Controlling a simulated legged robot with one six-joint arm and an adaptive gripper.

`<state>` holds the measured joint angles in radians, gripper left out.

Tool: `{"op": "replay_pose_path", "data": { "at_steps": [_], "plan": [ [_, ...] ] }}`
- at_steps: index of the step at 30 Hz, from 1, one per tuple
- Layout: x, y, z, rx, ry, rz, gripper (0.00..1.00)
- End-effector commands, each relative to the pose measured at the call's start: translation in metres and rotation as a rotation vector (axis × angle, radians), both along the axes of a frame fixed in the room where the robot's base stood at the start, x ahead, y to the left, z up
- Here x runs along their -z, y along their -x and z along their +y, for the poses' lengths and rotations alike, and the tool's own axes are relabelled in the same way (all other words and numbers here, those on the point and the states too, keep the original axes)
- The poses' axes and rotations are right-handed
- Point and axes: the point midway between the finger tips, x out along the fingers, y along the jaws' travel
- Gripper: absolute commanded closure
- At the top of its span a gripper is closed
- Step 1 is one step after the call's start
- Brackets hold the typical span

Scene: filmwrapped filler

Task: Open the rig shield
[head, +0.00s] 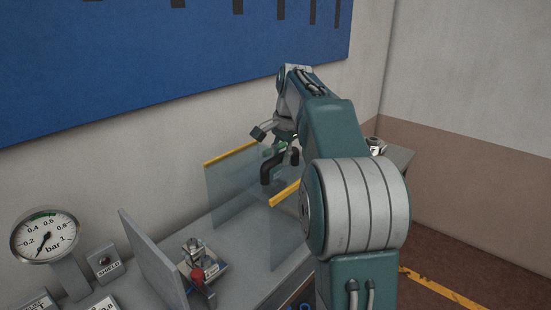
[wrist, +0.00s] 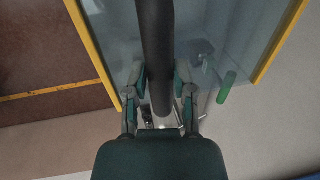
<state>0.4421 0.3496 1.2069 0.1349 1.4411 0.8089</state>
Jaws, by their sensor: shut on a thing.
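The rig shield (head: 232,188) is a clear box-like cover with yellow edges, standing on the grey bench. Its clear panel and yellow edge also show in the wrist view (wrist: 280,40). A dark curved handle (head: 267,172) shows at the shield, below my gripper (head: 275,143). In the wrist view the handle (wrist: 154,45) runs as a thick dark bar from the top edge down between my fingers (wrist: 158,85). My gripper is shut on this handle. My arm hides the shield's right part in the head view.
A grey upright plate (head: 150,262) and a small fixture with a red knob (head: 197,274) stand left of the shield. A pressure gauge (head: 45,238) and a box labelled SHIELD (head: 105,262) are farther left. A green cylinder (wrist: 227,87) shows behind the clear panel.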

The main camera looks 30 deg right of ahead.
Motion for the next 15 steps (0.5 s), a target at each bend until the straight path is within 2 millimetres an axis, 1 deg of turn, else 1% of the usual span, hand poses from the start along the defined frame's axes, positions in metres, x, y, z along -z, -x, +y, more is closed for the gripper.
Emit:
{"op": "replay_pose_path", "data": {
  "at_steps": [6, 7, 8, 9, 15],
  "plan": [
    [0.0009, -0.0006, 0.0010, -0.001, -0.002, 0.001, 1.00],
    [0.0010, -0.0006, 0.0011, -0.001, -0.003, 0.001, 0.62],
    [0.0010, -0.0006, 0.0012, -0.002, -0.003, 0.001, 0.49],
    [0.0009, -0.0006, 0.0012, -0.002, -0.003, 0.001, 0.33],
    [0.0006, -0.0002, 0.0010, 0.000, -0.002, 0.001, 0.33]
  ]
}}
